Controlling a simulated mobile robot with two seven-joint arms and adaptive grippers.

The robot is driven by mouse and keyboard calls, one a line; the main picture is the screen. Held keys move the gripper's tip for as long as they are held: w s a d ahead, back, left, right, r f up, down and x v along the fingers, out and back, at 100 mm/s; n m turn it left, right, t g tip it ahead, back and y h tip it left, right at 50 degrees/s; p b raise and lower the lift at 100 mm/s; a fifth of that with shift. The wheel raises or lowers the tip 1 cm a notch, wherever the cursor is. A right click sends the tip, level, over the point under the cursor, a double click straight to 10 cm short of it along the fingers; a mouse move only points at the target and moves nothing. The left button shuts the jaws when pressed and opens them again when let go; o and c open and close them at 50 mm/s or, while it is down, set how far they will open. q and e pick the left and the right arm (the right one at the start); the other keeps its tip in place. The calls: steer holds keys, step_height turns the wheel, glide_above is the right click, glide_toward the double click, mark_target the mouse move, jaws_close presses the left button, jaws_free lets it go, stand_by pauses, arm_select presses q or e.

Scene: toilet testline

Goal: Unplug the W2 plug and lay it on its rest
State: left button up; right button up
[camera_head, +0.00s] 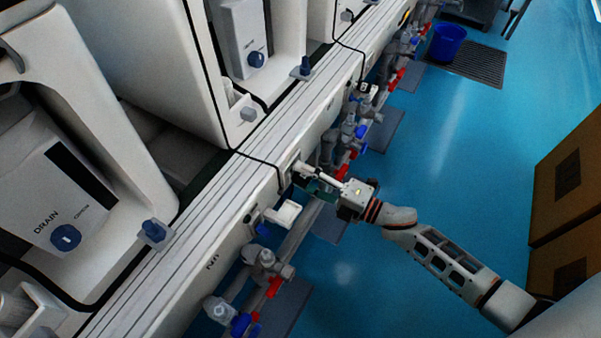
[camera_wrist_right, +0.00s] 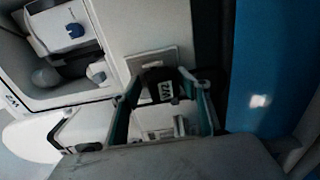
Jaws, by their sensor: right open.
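The W2 plug (camera_wrist_right: 165,90) is a dark block with a white "W2" label in the right wrist view. It sits at a light square wall plate (camera_wrist_right: 152,62) and appears to be plugged in. My right gripper (camera_wrist_right: 164,106) is open, with one green-edged finger on each side of the plug. I cannot tell whether the fingers touch it. In the head view my right gripper (camera_head: 309,177) is at the bench's front panel and largely hides the plug. A white open holder (camera_head: 283,213) sticks out from the panel nearby; it may be the rest. My left gripper is out of view.
A black cable (camera_head: 262,160) crosses the ledge towards the plug. Pipes with red and blue valves (camera_head: 273,288) run below the panel. White toilet test units (camera_head: 60,200) stand behind the ledge. The blue floor (camera_head: 440,150) at right is largely open, with brown boxes (camera_head: 568,180) beyond.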

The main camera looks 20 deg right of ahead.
steer(key=shift+f, duration=0.2)
stand_by(0.4)
jaws_close()
steer(key=shift+r, duration=0.1)
steer(key=shift+s+d, duration=0.1)
steer(key=shift+s, duration=0.05)
steer(key=shift+v, duration=2.8)
